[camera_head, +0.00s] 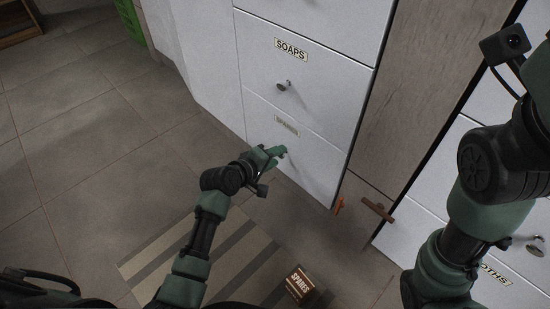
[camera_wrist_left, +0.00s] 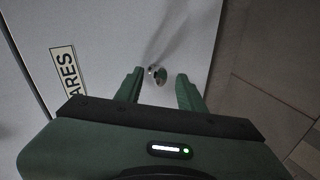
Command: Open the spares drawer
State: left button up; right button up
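The spares drawer (camera_head: 310,165) is the white front below the soaps drawer, with a "SPARES" label (camera_head: 287,126). It looks flush with the cabinet, so shut. My left gripper (camera_head: 280,151) is at the drawer's front and covers most of its knob in the head view. In the left wrist view the round metal knob (camera_wrist_left: 158,74) shows between the green fingertips of my left gripper (camera_wrist_left: 160,75). The fingers are apart, with a gap on each side of the knob. My right arm is at the right of the head view; its gripper is out of view.
The soaps drawer (camera_head: 310,60) with its knob (camera_head: 283,85) is above. A wooden panel (camera_head: 410,90) with a brown handle (camera_head: 377,209) stands to the right. Tiled floor at left is clear.

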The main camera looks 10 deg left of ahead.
pick_arm(q)
grip_shut()
dwell(1.4)
